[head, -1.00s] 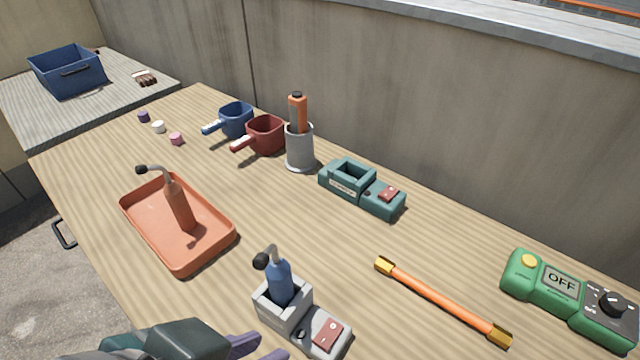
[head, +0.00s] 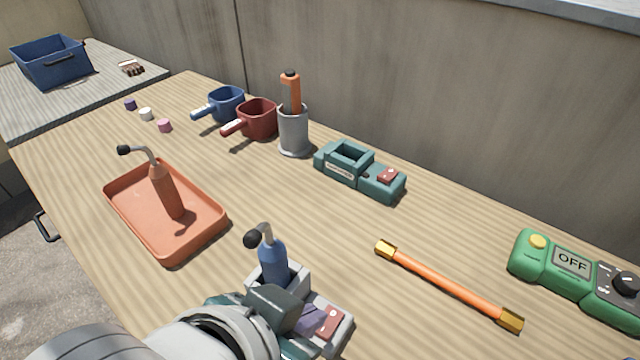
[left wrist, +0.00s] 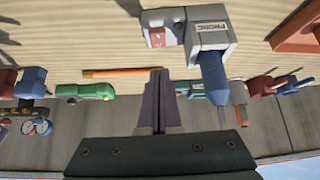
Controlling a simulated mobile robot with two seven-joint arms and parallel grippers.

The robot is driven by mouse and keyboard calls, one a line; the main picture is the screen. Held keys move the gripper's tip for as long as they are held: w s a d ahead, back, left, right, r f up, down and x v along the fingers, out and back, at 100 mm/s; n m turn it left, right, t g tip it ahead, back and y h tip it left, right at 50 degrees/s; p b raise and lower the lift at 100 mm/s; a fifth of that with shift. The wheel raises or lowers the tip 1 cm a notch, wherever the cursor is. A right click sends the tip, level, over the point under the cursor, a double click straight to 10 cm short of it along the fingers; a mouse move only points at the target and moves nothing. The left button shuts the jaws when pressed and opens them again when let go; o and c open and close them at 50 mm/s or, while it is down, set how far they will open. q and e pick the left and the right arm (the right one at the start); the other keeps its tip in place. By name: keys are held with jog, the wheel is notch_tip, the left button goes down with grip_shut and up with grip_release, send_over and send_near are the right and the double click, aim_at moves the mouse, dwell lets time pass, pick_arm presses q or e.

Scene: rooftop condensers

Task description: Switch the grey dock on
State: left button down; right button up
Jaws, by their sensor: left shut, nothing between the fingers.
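The grey dock (head: 343,329) stands near the front of the wooden bench, with a blue tool (head: 273,262) with a bent black-tipped neck upright in its socket. A red switch (head: 329,319) sits on the dock's low end. My left gripper (head: 318,318) is shut and empty, its purple fingers over the dock beside the switch. It hides part of the dock; contact cannot be told. In the left wrist view the shut fingers (left wrist: 161,88) point toward the dock (left wrist: 212,30), which bears a label, and its red switch (left wrist: 157,36). My right gripper is not in view.
A teal dock (head: 345,165) with a red switch stands behind. An orange rod (head: 445,284) and a green meter reading OFF (head: 572,262) lie to the right. An orange tray (head: 190,240) holding a brown tool is left. A grey holder (head: 294,135) and two mugs stand farther back.

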aim_at(323, 329)
pick_arm(q)
jog(key=b+x, duration=0.1)
jog(key=x, duration=0.3)
jog(key=shift+s+a+f, duration=0.1)
jog(key=shift+s+a+f+b, duration=0.1)
jog(key=shift+s+f+b, duration=0.1)
jog(key=shift+f, duration=0.35)
jog(key=shift+s+a+f+b, duration=0.1)
jog(key=shift+f+b, duration=0.1)
jog(key=shift+f, duration=0.8)
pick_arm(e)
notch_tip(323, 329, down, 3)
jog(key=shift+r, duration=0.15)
pick_arm(q)
jog(key=shift+s+a+f, duration=0.1)
jog(key=shift+s+f, duration=0.05)
jog(key=shift+f, duration=0.3)
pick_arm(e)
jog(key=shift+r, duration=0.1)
pick_arm(q)
jog(key=shift+r, duration=0.1)
jog(key=shift+r+p, duration=0.75)
jog(key=shift+p, duration=0.2)
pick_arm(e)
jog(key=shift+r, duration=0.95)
